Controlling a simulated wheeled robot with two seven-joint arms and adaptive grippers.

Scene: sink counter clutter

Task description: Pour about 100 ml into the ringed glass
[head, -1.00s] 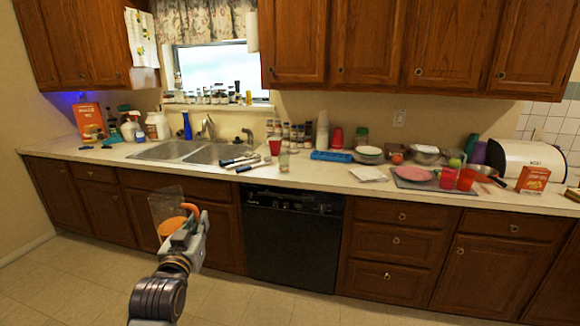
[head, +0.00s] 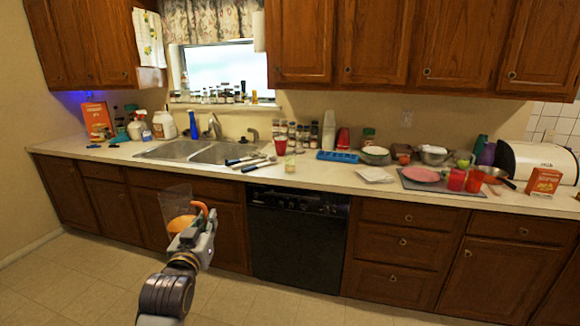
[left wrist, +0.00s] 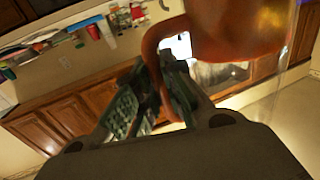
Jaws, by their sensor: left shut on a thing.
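A clear pitcher (head: 175,201) with an orange handle and orange contents is held in front of the lower cabinets, below counter height and apart from the counter. My left gripper (head: 196,232) is shut on its handle. In the left wrist view the fingers (left wrist: 158,92) close around the orange handle, and the orange pitcher body (left wrist: 240,30) fills the upper right. A small glass (head: 290,163) stands upright on the counter, right of the sink; it is too small to make out a ring or its level. My right gripper is not in view.
A red cup (head: 280,146) stands behind the glass, and dark-handled utensils (head: 252,162) lie left of it. A blue tray (head: 338,156) is to the right. The double sink (head: 190,150) is left. The floor before the dishwasher (head: 298,238) is clear.

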